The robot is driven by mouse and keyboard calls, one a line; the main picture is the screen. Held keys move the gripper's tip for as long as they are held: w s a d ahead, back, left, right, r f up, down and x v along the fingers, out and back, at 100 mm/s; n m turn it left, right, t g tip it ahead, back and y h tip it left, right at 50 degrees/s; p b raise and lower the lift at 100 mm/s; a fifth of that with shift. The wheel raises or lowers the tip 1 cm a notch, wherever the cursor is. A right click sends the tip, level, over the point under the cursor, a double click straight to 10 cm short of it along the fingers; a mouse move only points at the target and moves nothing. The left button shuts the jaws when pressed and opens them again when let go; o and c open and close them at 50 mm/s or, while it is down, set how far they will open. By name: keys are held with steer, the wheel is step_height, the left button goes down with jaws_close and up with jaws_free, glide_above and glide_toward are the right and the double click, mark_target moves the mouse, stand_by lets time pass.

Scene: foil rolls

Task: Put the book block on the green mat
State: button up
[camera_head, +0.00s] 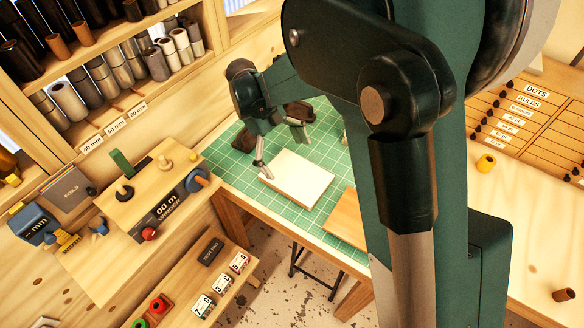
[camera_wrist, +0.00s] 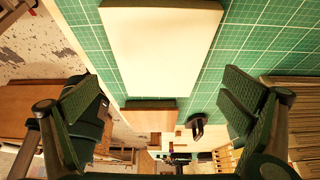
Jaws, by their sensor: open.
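The book block (camera_head: 298,178) is a thick cream-white rectangular slab. It appears to lie flat on the green mat (camera_head: 234,175), near the mat's front edge. In the wrist view the book block (camera_wrist: 162,45) fills the top middle, with gridded green mat (camera_wrist: 262,40) on both sides. My gripper (camera_head: 282,150) is open above the mat, beside the far left part of the block. In the wrist view my gripper (camera_wrist: 160,88) has its fingers wide apart with nothing between them in their grip. My arm hides part of the mat's right side in the head view.
A brown board (camera_head: 346,214) lies to the right of the block; it also shows in the wrist view (camera_wrist: 150,118). A dark brown object (camera_head: 243,139) sits on the mat behind my gripper. A wooden stand (camera_head: 150,195) with tools is at the left. Shelves of rolls stand behind.

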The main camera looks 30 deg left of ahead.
steer(key=v, duration=0.6)
steer(key=shift+b, duration=0.3)
steer(key=shift+r, duration=0.1)
stand_by(0.7)
steer(key=w+d+r+n+y, duration=0.2)
steer(key=w+d+r+n, duration=0.15)
steer(key=d, duration=0.65)
steer(key=w+d+r+n+t+y, duration=0.15)
steer(key=d+r, duration=0.35)
steer(key=d, duration=0.6)
steer(key=w+d+r+n+y, duration=0.1)
steer(key=w+d+r+n, duration=0.3)
steer(key=d, duration=0.6)
steer(key=s+d+n+t, duration=0.3)
steer(key=s+d, duration=0.3)
steer(key=d, duration=0.8)
steer(key=s+d+n+t+y, duration=0.1)
steer(key=s+d+n+t, duration=0.2)
steer(key=d, duration=1.2)
steer(key=shift+s+d+r+n, duration=0.4)
steer(key=shift+s+n, duration=1.3)
steer(key=shift+s, duration=0.55)
